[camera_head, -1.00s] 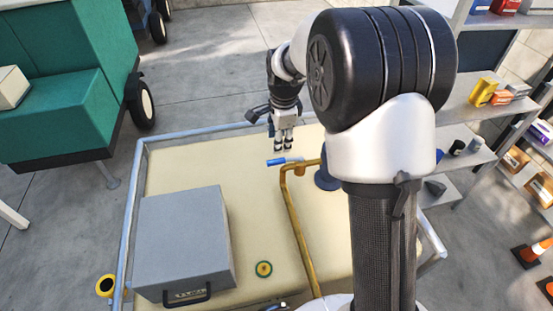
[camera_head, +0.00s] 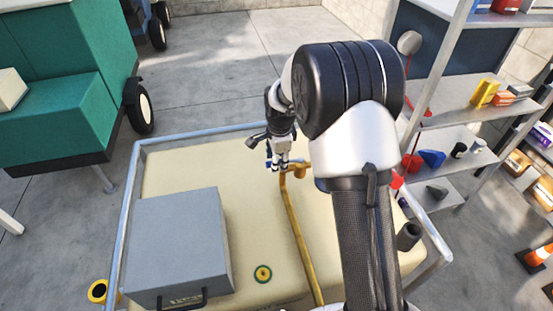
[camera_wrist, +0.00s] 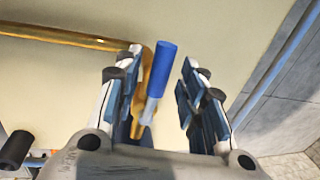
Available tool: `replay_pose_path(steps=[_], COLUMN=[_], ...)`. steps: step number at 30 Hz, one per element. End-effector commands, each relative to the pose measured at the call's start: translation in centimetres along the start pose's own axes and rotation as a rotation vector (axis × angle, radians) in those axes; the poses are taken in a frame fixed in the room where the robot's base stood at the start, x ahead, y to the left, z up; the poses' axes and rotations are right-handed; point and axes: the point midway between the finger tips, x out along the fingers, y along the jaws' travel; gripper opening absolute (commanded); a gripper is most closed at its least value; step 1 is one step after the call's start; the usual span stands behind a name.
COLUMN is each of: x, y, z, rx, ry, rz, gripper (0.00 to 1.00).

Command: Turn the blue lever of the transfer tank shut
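The blue lever (camera_wrist: 162,70) shows in the wrist view between the two open fingers of my gripper (camera_wrist: 157,85), closer to the left finger and with a gap on both sides. Its silver shank runs down to a yellow-brown pipe fitting (camera_wrist: 146,118). In the head view my gripper (camera_head: 277,168) is over the lever, which is mostly hidden there; a bit of blue (camera_head: 268,162) shows beside the fingers. The yellow pipe (camera_head: 293,220) runs from there toward the front across the cream tank top (camera_head: 180,165).
A grey box (camera_head: 180,240) stands on the tank top at left, near a green and yellow ring (camera_head: 262,273). A metal rail (camera_head: 131,200) borders the tank. Shelves (camera_head: 455,140) with small goods stand at right, and a green vehicle (camera_head: 65,85) at left.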

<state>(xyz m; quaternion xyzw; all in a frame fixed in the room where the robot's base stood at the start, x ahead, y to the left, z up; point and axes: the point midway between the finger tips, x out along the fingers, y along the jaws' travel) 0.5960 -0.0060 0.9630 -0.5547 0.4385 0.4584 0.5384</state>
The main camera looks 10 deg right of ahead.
Motion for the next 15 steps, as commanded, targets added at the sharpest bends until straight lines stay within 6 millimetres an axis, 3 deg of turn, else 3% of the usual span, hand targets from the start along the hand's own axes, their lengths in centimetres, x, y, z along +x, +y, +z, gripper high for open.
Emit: replay_pose_path(steps=[15], x=[-0.02], y=[0.01], z=[-0.01], rx=[0.000], ry=[0.000], rz=[0.000], gripper=[0.01])
